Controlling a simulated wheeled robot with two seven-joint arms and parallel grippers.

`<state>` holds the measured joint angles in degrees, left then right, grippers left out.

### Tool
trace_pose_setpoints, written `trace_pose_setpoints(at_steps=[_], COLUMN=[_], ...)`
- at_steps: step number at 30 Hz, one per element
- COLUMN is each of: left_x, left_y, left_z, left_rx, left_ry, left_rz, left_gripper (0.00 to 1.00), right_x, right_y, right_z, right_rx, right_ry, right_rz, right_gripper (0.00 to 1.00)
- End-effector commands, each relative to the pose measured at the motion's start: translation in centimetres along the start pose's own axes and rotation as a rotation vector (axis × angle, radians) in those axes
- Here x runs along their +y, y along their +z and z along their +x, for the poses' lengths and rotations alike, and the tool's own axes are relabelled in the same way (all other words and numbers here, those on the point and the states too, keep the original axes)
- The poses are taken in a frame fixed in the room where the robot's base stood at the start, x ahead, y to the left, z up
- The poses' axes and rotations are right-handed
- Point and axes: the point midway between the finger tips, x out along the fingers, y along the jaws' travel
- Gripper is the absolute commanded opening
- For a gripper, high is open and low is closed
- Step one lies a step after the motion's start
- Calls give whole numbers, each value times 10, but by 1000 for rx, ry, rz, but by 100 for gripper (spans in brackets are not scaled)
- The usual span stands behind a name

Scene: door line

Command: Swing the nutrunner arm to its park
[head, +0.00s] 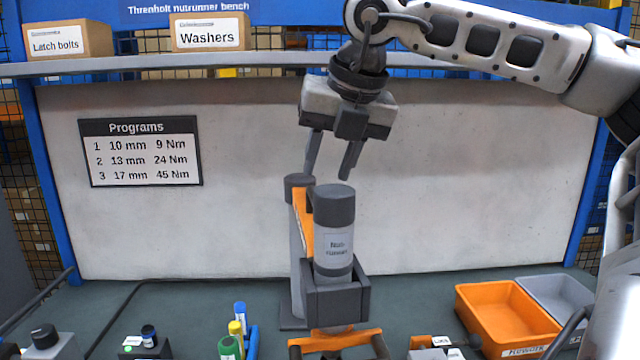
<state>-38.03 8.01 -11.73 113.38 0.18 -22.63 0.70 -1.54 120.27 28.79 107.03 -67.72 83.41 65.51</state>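The nutrunner (334,230) is an upright grey cylinder with a dark cap and a label, held in a dark bracket. It hangs on an orange arm (303,218) beside a grey post (296,270) at the middle of the bench. An orange handle bar (335,341) with dark grips shows below it, cut by the picture's bottom edge. My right gripper (328,174) points down just above the nutrunner's cap. Its fingers are apart with nothing between them, and it looks clear of the cap. My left gripper is not in view. I cannot make out a park for the arm.
An orange bin (503,305) and a grey bin (558,298) stand at the right. Coloured sockets (237,328) stand at front centre-left. A programs board (142,152) is on the back panel. Boxes (209,32) sit on the shelf above.

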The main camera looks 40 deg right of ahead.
Motion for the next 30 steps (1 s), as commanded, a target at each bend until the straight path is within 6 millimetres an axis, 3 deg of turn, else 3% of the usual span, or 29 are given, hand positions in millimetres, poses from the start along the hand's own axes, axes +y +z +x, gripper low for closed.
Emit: trace_pose_setpoints(at_steps=[3,9,20,24,30], left_x=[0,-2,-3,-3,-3], left_y=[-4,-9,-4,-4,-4], left_z=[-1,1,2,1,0], left_rx=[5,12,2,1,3], left_ry=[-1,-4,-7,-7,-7], left_rz=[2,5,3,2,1], left_gripper=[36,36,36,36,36], right_x=[0,0,0,0,-1], right_y=[0,0,0,0,0], right_z=[22,44,50,50,50], right_rx=[4,1,0,0,0], right_ry=[-2,-1,0,0,0], right_rz=[-1,0,0,0,0], right_gripper=[36,36,36,3,0])
